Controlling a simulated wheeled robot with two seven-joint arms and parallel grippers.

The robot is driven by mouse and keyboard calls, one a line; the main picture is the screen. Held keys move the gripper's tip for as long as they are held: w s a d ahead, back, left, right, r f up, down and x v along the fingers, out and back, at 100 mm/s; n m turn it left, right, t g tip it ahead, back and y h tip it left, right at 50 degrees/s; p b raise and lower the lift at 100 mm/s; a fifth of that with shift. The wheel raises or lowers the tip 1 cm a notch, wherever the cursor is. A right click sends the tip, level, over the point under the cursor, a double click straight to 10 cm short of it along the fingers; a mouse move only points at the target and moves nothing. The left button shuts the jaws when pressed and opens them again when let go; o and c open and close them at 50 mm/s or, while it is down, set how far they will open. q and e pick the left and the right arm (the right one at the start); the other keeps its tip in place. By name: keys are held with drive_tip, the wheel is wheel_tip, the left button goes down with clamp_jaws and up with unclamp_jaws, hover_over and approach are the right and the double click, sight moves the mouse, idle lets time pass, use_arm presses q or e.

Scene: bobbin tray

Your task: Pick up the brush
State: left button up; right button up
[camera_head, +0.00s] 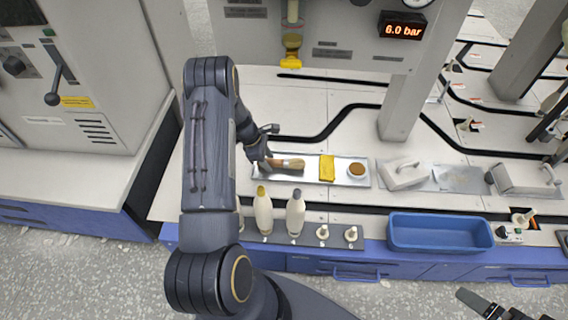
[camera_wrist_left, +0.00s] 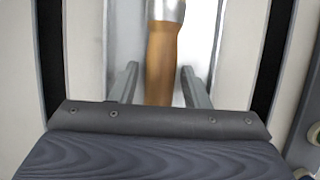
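The brush (camera_head: 287,164) lies on a shallow metal tray (camera_head: 312,174) in the head view, at the tray's left end. In the left wrist view its wooden handle (camera_wrist_left: 162,62) runs up to a silver ferrule at the top edge. My left gripper (camera_head: 269,149) is at the brush's left end. The left wrist view shows its two fingers (camera_wrist_left: 160,88) apart, one on each side of the handle, with gaps on both sides. My right gripper (camera_head: 482,302) shows only in part at the lower right of the head view, away from the brush.
Pale bottles (camera_head: 263,213) stand in front. A machine panel (camera_head: 330,35) rises behind.

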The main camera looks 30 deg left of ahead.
use_arm(q)
drive_tip(key=c, duration=0.7)
